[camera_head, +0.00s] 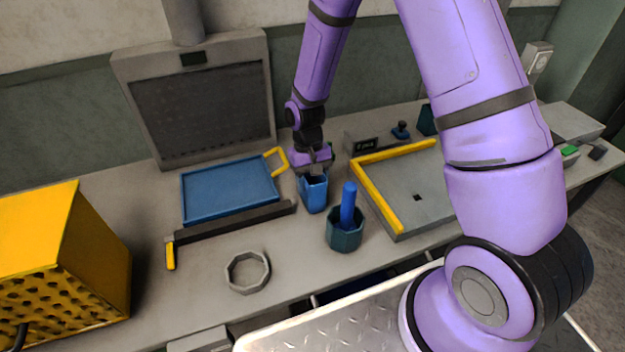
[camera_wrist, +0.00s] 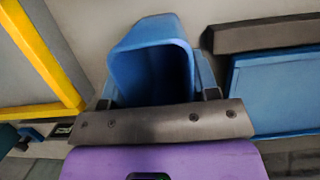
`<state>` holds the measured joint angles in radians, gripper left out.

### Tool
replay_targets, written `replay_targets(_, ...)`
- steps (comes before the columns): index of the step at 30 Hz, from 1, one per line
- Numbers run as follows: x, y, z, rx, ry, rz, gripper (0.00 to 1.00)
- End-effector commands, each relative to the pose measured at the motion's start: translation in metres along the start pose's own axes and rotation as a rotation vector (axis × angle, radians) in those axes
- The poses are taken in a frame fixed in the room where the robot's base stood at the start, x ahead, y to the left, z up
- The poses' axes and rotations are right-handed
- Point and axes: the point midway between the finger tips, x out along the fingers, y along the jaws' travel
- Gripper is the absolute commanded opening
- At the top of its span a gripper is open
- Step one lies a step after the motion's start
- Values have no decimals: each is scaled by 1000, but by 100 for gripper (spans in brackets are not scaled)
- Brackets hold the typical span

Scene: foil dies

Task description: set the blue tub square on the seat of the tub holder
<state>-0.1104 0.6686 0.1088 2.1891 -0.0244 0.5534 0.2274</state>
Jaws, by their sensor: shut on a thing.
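The blue tub (camera_head: 314,196) is an open-topped, tapered container near the middle of the bench. My gripper (camera_head: 315,168) is shut on it from behind, near its rim. In the wrist view the tub (camera_wrist: 150,38) shows its open mouth between my fingers (camera_wrist: 158,95); it looks empty, though its inside is dark. I cannot tell whether its base touches the bench. No part is clearly marked as the tub holder; a grey plate with a yellow fence (camera_head: 380,205) on its left and back sides, right of the tub, may be it. My arm hides its right part.
A teal pot (camera_head: 345,238) with a blue rod stands close in front right of the tub. A blue tray (camera_head: 230,192) and a dark bar (camera_head: 235,222) lie left. A grey ring (camera_head: 247,286) lies on bare bench in front. A yellow box (camera_head: 60,250) stands far left.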

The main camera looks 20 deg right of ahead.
Motion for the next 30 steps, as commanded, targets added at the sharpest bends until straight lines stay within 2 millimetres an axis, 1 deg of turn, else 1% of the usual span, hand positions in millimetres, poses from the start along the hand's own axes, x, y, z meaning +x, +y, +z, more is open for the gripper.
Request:
replay_targets(7,3,0,-1,0,-1,0,32)
replay_targets(8,3,0,-1,0,0,0,62)
replay_targets(9,3,0,-1,0,0,0,71)
replay_targets(10,3,0,-1,0,0,0,78)
replay_targets(11,3,0,-1,0,0,0,80)
replay_targets(19,2,0,0,0,0,0,80)
replay_targets(22,-3,0,0,0,2,-1,80)
replay_targets(26,-22,0,-1,0,5,-1,80)
replay_targets(30,-50,0,-1,0,5,-1,80)
